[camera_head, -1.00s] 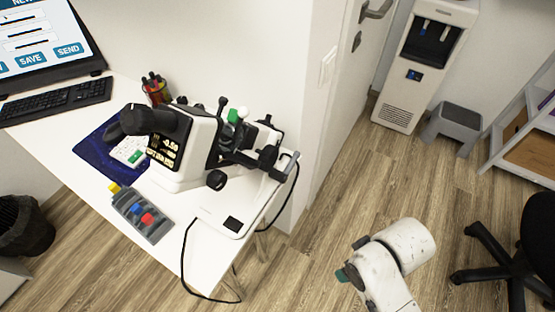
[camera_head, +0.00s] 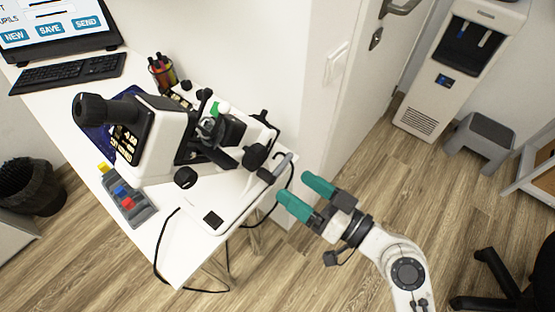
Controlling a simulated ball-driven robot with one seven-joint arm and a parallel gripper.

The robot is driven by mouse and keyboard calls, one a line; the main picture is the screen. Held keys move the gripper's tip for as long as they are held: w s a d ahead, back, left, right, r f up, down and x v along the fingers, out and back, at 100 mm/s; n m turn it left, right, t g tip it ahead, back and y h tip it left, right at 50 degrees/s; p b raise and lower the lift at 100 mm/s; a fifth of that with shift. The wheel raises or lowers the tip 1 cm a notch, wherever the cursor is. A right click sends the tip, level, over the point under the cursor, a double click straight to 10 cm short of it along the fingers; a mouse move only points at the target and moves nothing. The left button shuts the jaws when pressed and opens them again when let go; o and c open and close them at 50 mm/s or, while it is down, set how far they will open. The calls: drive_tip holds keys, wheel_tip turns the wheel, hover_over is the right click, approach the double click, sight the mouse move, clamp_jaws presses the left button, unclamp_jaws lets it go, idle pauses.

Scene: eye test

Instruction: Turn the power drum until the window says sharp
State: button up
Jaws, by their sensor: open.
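The white and black eye-test instrument (camera_head: 165,128) stands on the white desk, left of centre. Its dark window (camera_head: 124,142) faces left with small light lettering, too small to read. A round black knob (camera_head: 185,178) sits low on its near side, and another dark round knob (camera_head: 255,156) is at its right end. I cannot tell which part is the power drum. My gripper (camera_head: 299,194) has two green fingers, spread apart and empty. It is to the right of the instrument, off the desk's right edge, touching nothing.
A grey box with red and blue buttons (camera_head: 130,206) lies at the desk's front edge. A pen holder (camera_head: 162,73), keyboard (camera_head: 68,72) and monitor (camera_head: 55,25) are behind. A black cable (camera_head: 160,250) hangs off the desk. A wall corner stands behind my gripper.

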sight(259, 162)
drive_tip(key=p+x, duration=0.2)
drive_tip(key=x, duration=0.8)
drive_tip(key=shift+a, duration=0.1)
drive_tip(key=c, duration=1)
drive_tip(key=shift+c, duration=0.3)
